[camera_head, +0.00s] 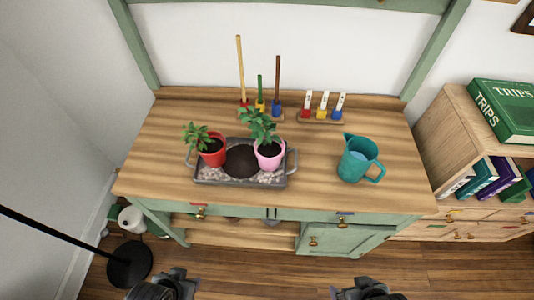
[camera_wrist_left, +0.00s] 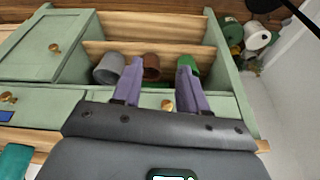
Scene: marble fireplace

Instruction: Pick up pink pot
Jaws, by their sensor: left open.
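The pink pot (camera_head: 269,157) holds dark soil and a leafy green plant. It stands upright at the right end of a grey tray (camera_head: 237,183) on the wooden tabletop. My left gripper (camera_wrist_left: 159,68) is open and empty, its purple fingers apart. In the head view only dark parts of it show at the bottom left, in front of the cabinet and well away from the pink pot. Dark parts of my right gripper (camera_head: 366,288) show at the bottom edge. Its fingers cannot be made out. The pink pot is outside the left wrist view.
A red pot (camera_head: 212,151) with a plant stands at the tray's left, with dark soil between. A teal pitcher (camera_head: 357,161) stands right of the tray. Coloured tool holders (camera_head: 258,113) with tall handles stand behind. Grey (camera_wrist_left: 107,69), brown and green pots sit on the lower shelf.

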